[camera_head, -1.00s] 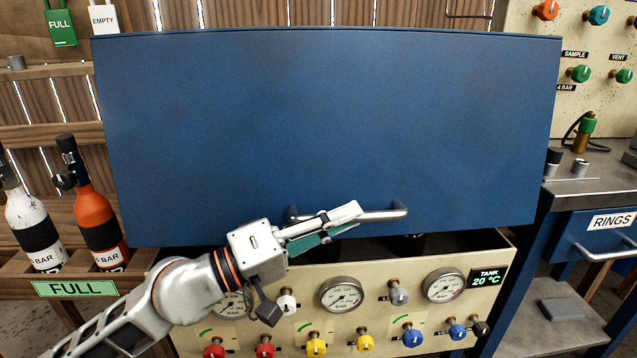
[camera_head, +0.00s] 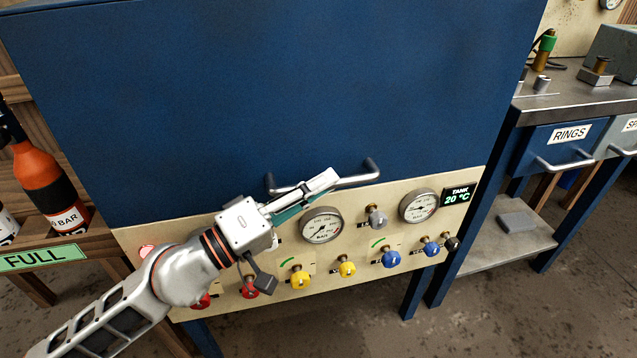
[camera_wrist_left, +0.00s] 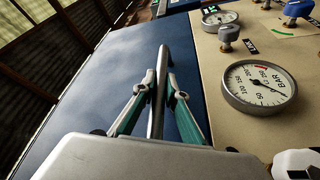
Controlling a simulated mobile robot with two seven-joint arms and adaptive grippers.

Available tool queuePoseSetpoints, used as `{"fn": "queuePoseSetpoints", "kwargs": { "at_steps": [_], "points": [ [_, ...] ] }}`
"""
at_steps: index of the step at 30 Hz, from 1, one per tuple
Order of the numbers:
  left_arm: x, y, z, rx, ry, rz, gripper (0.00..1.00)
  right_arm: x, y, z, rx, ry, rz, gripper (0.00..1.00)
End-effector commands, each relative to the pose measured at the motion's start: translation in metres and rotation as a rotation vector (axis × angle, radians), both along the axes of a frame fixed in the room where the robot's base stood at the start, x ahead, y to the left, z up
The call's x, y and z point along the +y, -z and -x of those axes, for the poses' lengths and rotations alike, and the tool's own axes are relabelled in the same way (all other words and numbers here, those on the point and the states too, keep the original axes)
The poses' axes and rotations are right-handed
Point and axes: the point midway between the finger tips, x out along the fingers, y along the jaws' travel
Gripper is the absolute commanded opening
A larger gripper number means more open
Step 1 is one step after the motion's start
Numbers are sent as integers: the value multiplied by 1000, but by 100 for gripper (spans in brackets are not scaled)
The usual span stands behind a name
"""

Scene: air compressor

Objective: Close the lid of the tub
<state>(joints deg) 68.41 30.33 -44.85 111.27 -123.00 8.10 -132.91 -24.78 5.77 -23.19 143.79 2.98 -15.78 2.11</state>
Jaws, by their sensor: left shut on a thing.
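The tub's blue lid (camera_head: 280,90) fills the upper middle of the head view. Its lower edge now meets the top of the cream control panel, with no dark gap showing between them. A grey bar handle (camera_head: 355,179) sits near the lid's lower edge. My left gripper (camera_head: 318,186) is shut on the handle, around its left part. In the left wrist view the two fingers (camera_wrist_left: 160,95) stand on either side of the handle bar (camera_wrist_left: 158,85), with the lid (camera_wrist_left: 115,70) behind. The tub's inside is hidden. My right gripper is not in view.
The cream panel (camera_head: 330,262) below the handle carries gauges, a tank display and several coloured knobs close to my left gripper. An orange bottle (camera_head: 45,180) stands at the left. A workbench with a RINGS drawer (camera_head: 560,148) stands at the right.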

Motion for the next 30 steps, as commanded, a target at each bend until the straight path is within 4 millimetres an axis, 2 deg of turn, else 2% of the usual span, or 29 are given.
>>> {"fn": "queuePoseSetpoints", "kwargs": {
  "at_steps": [1,4,5,6,7,20,30],
  "points": [
    [2,7,-3,8,-6,-8,0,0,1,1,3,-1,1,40],
    [3,8,-3,9,-6,-9,0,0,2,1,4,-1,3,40],
    [3,8,-3,9,-6,-9,17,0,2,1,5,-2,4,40],
    [3,8,-3,9,-6,-9,28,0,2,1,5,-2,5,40],
    [3,8,-3,10,-6,-8,29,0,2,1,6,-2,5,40],
    [7,6,3,5,-3,-6,29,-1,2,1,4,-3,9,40],
    [49,15,34,5,-4,-11,29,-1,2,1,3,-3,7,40]
  ]
}}
